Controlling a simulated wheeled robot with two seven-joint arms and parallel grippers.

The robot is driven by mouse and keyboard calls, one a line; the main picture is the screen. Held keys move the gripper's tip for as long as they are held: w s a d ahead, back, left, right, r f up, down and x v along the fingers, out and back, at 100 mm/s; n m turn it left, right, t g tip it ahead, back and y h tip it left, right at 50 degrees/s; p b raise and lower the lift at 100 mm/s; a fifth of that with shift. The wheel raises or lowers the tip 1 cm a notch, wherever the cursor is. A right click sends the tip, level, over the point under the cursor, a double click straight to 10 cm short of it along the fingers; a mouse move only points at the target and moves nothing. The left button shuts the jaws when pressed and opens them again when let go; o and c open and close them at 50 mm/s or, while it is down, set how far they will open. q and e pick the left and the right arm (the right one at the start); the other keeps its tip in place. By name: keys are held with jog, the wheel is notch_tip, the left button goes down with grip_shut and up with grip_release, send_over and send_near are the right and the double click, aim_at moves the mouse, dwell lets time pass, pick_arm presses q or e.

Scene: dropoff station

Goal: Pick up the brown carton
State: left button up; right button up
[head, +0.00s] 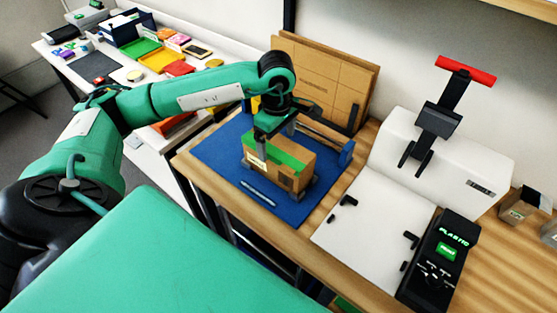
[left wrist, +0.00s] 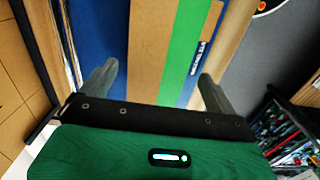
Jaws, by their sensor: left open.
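The brown carton (head: 294,176) has a green stripe across its top and a white label on one side. It sits on a blue mat (head: 213,157) on the wooden bench. My left gripper (head: 275,129) points down at the top of the carton, open, with nothing held between its fingers. In the left wrist view the carton (left wrist: 147,50) and its green stripe show between and beyond the two open fingers (left wrist: 157,74). I cannot tell whether a finger touches the carton. My right gripper is not in view.
Flat cardboard sheets (head: 325,75) lean upright behind the mat. A white machine (head: 440,155) with a red-handled lever stands at right, beside a black control panel (head: 440,255) reading PLASTIC. A pen-like item (head: 258,193) lies on the mat. A cluttered white table (head: 120,110) is at left.

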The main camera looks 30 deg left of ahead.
aim_at(278, 145)
pick_arm(q)
notch_tip(278, 145, down, 4)
jog(key=shift+w+f+p, duration=0.1)
jog(key=shift+w+p, duration=0.05)
jog(key=shift+p, duration=0.9)
jog(key=shift+f, duration=0.55)
jog(key=c, duration=1)
jog(key=shift+c, duration=0.7)
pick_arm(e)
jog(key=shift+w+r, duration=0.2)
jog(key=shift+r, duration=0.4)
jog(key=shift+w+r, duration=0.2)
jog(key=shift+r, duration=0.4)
pick_arm(q)
jog(key=shift+r, duration=0.15)
